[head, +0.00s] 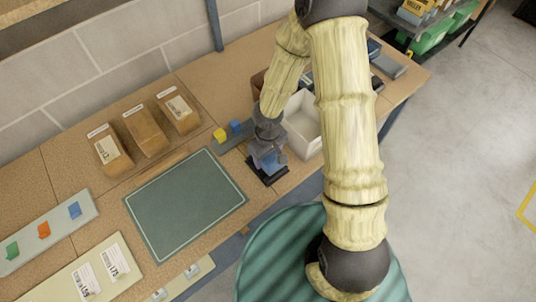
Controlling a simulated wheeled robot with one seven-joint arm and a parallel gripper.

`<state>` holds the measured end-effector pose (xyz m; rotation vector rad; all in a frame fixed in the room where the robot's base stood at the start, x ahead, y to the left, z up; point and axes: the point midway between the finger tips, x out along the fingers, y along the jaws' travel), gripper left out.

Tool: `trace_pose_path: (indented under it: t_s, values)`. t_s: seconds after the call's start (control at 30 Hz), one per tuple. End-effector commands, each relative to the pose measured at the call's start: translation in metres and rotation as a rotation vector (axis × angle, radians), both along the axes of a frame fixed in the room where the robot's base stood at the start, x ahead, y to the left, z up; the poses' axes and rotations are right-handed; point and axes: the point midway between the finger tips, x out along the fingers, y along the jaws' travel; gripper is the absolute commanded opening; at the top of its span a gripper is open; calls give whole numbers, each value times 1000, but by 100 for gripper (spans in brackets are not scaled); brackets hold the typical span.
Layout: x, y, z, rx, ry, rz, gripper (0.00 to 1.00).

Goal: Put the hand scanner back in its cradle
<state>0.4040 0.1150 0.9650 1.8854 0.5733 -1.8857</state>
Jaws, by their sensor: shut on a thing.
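My gripper (267,146) points down near the front edge of the workbench, right of the green mat. It is shut on a small blue-grey thing (270,162), which looks like the hand scanner; the jaws and wrist cover much of it. Directly below is a black square base (267,174), which looks like the cradle. The scanner's lower end overlaps the base in this view. I cannot tell whether it rests in the cradle or hangs just above it.
The green mat (186,205) lies left of my gripper. A white open bin (302,124) stands close on the right. Brown boxes (145,132) line the back.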

Motion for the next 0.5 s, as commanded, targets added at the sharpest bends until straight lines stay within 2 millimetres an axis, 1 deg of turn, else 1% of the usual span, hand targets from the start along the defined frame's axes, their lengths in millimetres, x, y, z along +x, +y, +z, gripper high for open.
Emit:
trace_pose_path:
  t_s: [0.3, 0.5]
  values:
    - [0, 0, 0, 0, 0, 1, 31]
    - [0, 1, -5, 0, 0, 2, 31]
